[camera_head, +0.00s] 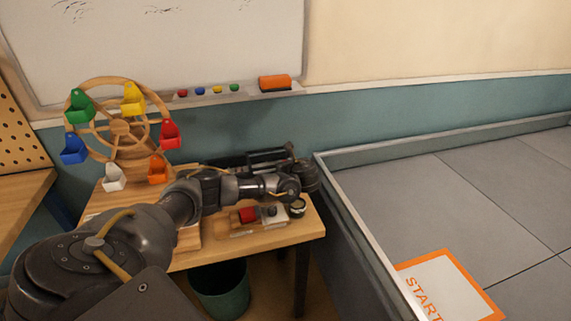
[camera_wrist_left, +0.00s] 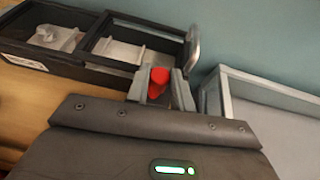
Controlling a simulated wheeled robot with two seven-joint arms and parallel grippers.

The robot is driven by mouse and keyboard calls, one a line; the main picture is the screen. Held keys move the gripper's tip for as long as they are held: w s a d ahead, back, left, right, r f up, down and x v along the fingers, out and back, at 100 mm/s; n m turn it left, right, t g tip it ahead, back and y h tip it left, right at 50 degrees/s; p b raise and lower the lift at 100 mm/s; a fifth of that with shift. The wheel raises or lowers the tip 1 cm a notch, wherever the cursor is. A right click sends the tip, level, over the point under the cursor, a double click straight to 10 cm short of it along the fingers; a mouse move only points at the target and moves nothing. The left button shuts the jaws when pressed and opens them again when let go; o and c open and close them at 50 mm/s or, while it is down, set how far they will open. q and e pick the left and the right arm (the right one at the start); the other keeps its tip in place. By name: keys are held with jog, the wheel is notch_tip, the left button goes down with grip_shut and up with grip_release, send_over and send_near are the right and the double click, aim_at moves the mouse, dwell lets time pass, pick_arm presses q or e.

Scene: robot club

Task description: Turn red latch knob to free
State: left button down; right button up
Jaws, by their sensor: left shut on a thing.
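The red latch knob (camera_wrist_left: 158,76) shows in the left wrist view, at the near right corner of a black case (camera_wrist_left: 60,22). My left gripper (camera_wrist_left: 160,88) is shut on the knob, one finger on each side of it. In the head view my left arm reaches across the table to the case (camera_head: 268,157); my gripper is mostly hidden behind my wrist, and the knob cannot be seen there. The case has two compartments; the left one holds a small pale item. My right gripper is in neither view.
A wooden wheel (camera_head: 120,127) with coloured buckets stands at the table's left. A red cylinder (camera_head: 248,215) and a small dark jar (camera_head: 297,209) are near the right front. A grey-walled floor arena (camera_head: 450,200) lies to the right. A green bin (camera_head: 220,290) stands below.

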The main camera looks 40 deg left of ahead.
pick_arm(q)
jog(key=shift+w+d+n+g+y+p, duration=0.15)
jog(key=shift+n+g+y+p, duration=0.35)
jog(key=shift+n+g, duration=0.65)
jog(key=shift+f, duration=0.1)
jog(key=c, duration=1.2)
grip_release()
